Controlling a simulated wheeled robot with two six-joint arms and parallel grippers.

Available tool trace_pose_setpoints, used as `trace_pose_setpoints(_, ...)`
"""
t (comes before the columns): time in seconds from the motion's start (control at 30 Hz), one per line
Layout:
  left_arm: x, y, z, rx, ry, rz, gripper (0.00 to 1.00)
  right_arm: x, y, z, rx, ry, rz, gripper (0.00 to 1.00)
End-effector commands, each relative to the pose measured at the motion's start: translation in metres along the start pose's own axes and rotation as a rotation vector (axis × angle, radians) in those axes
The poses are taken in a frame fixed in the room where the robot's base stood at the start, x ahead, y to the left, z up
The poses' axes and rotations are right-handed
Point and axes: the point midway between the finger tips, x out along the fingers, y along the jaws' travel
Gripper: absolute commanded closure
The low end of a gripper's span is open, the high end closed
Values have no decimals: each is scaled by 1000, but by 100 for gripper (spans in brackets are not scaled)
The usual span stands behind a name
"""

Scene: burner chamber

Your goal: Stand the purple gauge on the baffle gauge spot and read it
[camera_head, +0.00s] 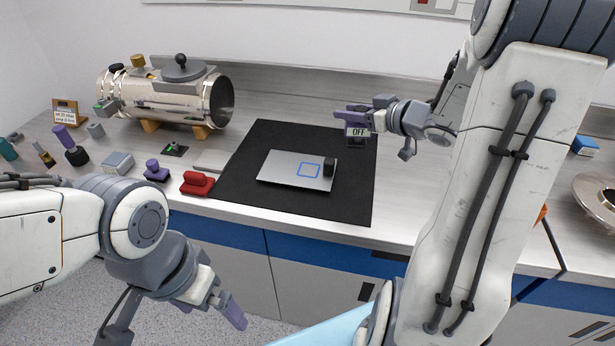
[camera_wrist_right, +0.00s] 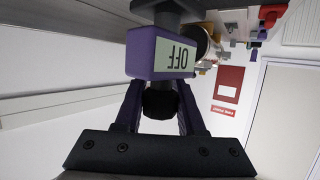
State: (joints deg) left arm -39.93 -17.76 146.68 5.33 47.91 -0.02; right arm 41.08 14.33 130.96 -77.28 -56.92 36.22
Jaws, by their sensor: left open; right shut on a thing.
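My right gripper (camera_head: 352,112) is shut on the purple gauge (camera_head: 357,141), held above the back right of the black mat. The gauge's display reads OFF. In the right wrist view, the purple gauge body (camera_wrist_right: 142,56) shows beyond my right gripper's fingers (camera_wrist_right: 160,108), which close on its black knob; OFF appears inverted. A silver baffle plate (camera_head: 278,169) lies on the mat with a blue square outline (camera_head: 310,170), apparently the gauge spot, and it is empty. My left gripper (camera_head: 236,316) is open and empty at the lower left, in front of the counter.
A black mat (camera_head: 350,203) lies under the plate. A steel cylinder chamber (camera_head: 165,98) stands at the back left. A red block (camera_head: 197,184) and a purple-handled stamp-like piece (camera_head: 156,172) sit left of the mat.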

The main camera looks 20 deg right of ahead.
Motion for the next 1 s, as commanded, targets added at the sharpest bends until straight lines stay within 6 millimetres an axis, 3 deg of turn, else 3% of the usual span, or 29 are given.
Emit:
trace_pose_setpoints(0.17, 10, -1, 0, 0, 0, 0, 0, 17, -8, 10, 0, 2, -5, 100)
trace_pose_setpoints(0.6, 18, -1, 1, 0, 0, 0, 0, 108, -58, 34, 0, 0, -7, 100)
trace_pose_setpoints(0.8, 19, -1, 1, 0, 0, 0, 0, 122, -63, 40, 0, 0, -2, 100)
trace_pose_setpoints(1.0, 20, -1, 1, 0, 0, 0, 0, 131, -63, 68, 2, -2, -2, 100)
